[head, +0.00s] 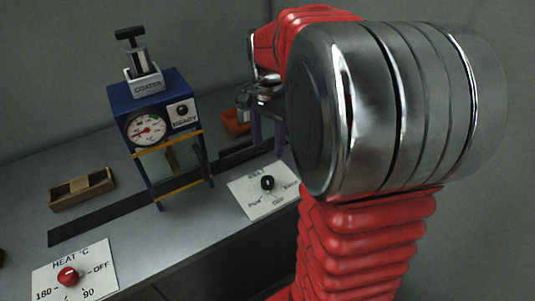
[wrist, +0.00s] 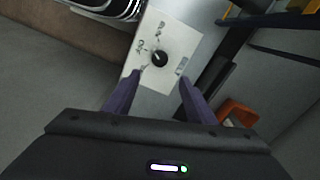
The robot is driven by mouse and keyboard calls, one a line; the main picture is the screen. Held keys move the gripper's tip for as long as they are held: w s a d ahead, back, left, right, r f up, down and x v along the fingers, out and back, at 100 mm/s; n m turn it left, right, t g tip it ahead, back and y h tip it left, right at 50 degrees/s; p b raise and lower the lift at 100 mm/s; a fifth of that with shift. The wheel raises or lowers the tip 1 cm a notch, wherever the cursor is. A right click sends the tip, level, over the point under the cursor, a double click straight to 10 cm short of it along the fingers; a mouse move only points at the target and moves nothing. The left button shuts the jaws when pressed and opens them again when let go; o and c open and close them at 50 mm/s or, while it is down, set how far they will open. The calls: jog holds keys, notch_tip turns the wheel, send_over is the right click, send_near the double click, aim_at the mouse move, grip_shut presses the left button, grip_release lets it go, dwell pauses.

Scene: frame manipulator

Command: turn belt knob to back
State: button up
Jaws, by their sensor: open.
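The belt knob (head: 267,183) is a small black round knob on a white label plate (head: 247,197). The plate lies on the grey bench, right of the blue coater machine. In the wrist view the knob (wrist: 159,58) is in full sight on its plate (wrist: 178,42). The lettering around it is too small to read surely, and I cannot tell which mark the knob points to. My gripper (head: 268,128) is above and behind the plate in the head view. In the wrist view its purple fingers (wrist: 160,80) are spread and empty, with the knob just beyond the gap between their tips.
The blue coater (head: 150,100) with a gauge stands left of the knob, on a dark belt strip (head: 95,218). A red heat knob (head: 67,276) is at front left. A wooden tray (head: 82,188) lies left, and an orange bin (head: 236,122) stands behind.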

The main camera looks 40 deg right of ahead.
aim_at(268, 179)
jog(key=shift+f, duration=0.1)
notch_tip(268, 179, down, 14)
jog(key=shift+r, duration=0.15)
dwell(0.7)
jog(key=shift+c, duration=0.5)
jog(key=c, duration=0.9)
